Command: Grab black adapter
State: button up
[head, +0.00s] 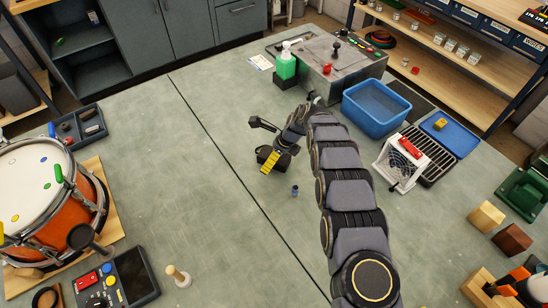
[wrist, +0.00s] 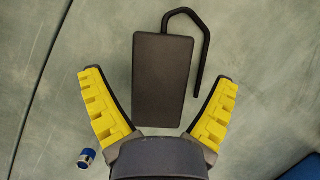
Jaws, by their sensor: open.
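The black adapter (wrist: 163,82) is a flat dark box with a bent black cable hooking round from its top right. It lies on the green-grey bench in the wrist view. My gripper (wrist: 159,78) is open, its yellow-padded fingers spread to the left and right of the adapter's lower half. Gaps show between both fingers and the box, and nothing is held. In the head view my gripper (head: 271,160) is low over the middle of the bench. There the adapter is hard to tell apart from the dark gripper parts.
A small blue-and-silver cylinder (wrist: 87,157) lies close to the left finger. In the head view, a blue tub (head: 375,108), a white fan box (head: 398,165) and a green bottle (head: 286,66) stand beyond or right of my arm.

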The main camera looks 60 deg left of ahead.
jog(key=shift+f, duration=0.2)
dwell(0.6)
jog(key=c, duration=1.2)
